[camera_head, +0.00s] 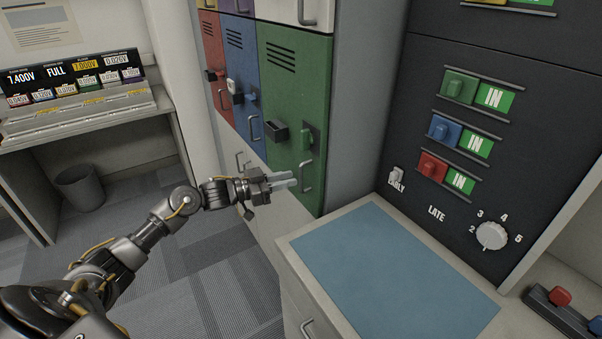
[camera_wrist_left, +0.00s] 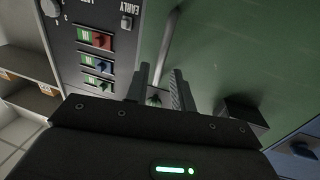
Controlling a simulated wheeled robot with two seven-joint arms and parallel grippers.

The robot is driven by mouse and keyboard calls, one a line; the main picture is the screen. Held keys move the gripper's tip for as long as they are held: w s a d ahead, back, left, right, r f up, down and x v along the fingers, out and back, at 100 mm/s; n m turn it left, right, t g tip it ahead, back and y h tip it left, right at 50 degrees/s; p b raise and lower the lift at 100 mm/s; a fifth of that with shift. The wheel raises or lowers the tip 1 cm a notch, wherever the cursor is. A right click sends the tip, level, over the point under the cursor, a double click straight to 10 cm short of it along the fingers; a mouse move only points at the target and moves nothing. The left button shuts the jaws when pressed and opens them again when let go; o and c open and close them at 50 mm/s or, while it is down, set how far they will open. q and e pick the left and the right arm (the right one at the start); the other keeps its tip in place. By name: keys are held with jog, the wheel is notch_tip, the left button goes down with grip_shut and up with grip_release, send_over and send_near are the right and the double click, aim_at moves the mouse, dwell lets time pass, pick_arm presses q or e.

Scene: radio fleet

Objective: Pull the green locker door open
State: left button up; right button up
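The green locker door (camera_head: 295,75) is shut, flush with the locker front. Its metal bar handle (camera_head: 306,177) is at the lower right of the door. My left gripper (camera_head: 283,180) is just left of the handle, in front of the door's lower part. In the left wrist view my gripper's two fingers (camera_wrist_left: 161,88) are apart with a gap between them. The handle (camera_wrist_left: 170,45) runs from the top down toward that gap. I cannot tell whether it is between the fingers. My right gripper is in neither view.
The green door carries a dark box (camera_head: 276,132) and a green latch piece (camera_head: 306,140). Blue (camera_head: 243,75) and red (camera_head: 213,60) lockers stand to its left. A counter with a blue mat (camera_head: 395,275) juts out at the right, below a dark switch panel (camera_head: 480,150).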

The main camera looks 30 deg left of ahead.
aim_at(300, 191)
pick_arm(q)
jog(key=p+x, duration=0.1)
jog(key=x, duration=0.3)
jog(key=shift+w+d, duration=0.25)
jog(key=shift+w, duration=0.05)
grip_shut()
